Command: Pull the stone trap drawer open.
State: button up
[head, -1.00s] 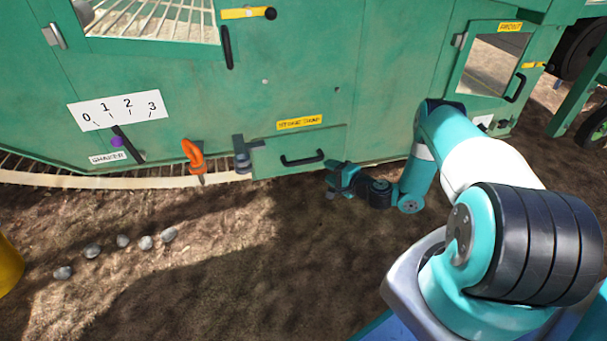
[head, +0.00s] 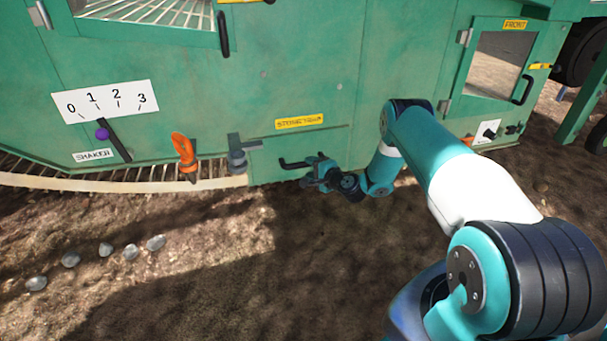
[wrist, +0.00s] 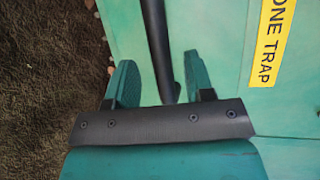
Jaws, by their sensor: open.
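The stone trap drawer (head: 270,166) is a green panel low on the green machine, under a yellow label (head: 299,121). Its front looks flush with the machine wall. Its black bar handle (head: 290,165) is partly hidden in the head view by my gripper (head: 312,168), which is at its right end. In the wrist view, the handle (wrist: 156,40) runs between the two teal fingers of my open gripper (wrist: 160,82), with gaps on both sides. The yellow label (wrist: 271,40) shows at right there. A grey latch (head: 237,156) sits at the drawer's upper left corner.
An orange handle (head: 184,152) and a shaker lever with a purple knob (head: 102,134) are on the machine to the left. The ground (head: 270,270) before the drawer is clear.

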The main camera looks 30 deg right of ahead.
aim_at(306, 166)
jog(key=b+x, duration=0.1)
jog(key=x, duration=0.1)
jog(key=shift+w+a+f, duration=0.1)
jog(key=shift+w+f, duration=0.1)
jog(key=shift+w, duration=0.2)
jog(key=shift+w+b, duration=0.3)
jog(key=shift+w, duration=0.3)
jog(key=shift+a, duration=0.1)
grip_shut()
